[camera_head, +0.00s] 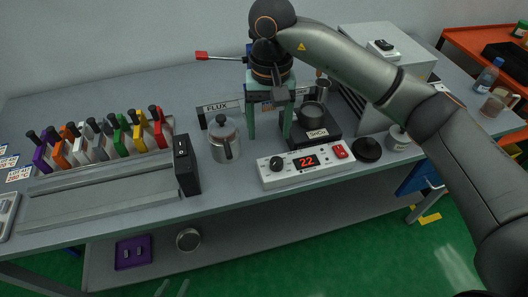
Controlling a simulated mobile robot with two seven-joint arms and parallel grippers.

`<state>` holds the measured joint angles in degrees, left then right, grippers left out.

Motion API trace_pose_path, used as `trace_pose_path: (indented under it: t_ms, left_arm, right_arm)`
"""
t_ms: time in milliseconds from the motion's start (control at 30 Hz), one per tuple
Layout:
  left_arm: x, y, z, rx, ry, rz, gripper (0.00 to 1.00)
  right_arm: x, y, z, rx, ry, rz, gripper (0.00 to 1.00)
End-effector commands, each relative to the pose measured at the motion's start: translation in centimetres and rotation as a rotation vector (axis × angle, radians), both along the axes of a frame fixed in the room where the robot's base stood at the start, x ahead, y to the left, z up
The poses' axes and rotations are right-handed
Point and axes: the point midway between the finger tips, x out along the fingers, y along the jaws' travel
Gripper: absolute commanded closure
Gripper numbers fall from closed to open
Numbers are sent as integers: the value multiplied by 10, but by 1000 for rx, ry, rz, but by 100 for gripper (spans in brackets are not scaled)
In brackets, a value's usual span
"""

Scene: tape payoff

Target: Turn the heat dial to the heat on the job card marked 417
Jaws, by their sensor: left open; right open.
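The white control box (305,165) stands at the front of the bench. The black heat dial (276,163) is on its left part, beside a display (306,160) with red digits reading 22. My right gripper (268,118) is open, its green fingers pointing down above and behind the box, apart from the dial. What seem to be my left gripper's fingertips (172,289) show at the bottom edge, spread apart. Job cards (20,173) lie at the far left; one reads 280 °C. I cannot make out a card marked 417.
A solder pot (312,116) labelled SnCu stands behind the box, with a red switch (340,151) on the box's right. A lidded glass jar (224,140), a black block (186,166) and a rack of coloured-handled tools stand left. A black disc (367,149) lies right.

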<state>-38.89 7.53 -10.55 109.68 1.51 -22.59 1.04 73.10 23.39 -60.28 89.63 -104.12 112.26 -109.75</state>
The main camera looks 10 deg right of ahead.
Motion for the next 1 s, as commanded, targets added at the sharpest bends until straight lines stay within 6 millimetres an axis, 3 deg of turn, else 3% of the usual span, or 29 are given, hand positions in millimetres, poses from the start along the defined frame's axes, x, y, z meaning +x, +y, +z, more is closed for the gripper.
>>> trace_pose_path:
  t_ms: [133,267,800,1000]
  left_arm:
    - [0,0,-1,0,0,0,50]
    - [0,0,-1,0,0,0,50]
    - [0,0,3,0,0,0,50]
    - [0,0,5,0,0,0,50]
  right_arm:
    - [8,-17,8,-76,-32,20,29]
    - [7,-18,-3,-79,-31,22,29]
    - [5,-22,-96,-73,-28,20,29]
    - [6,-23,-112,-74,-31,20,29]
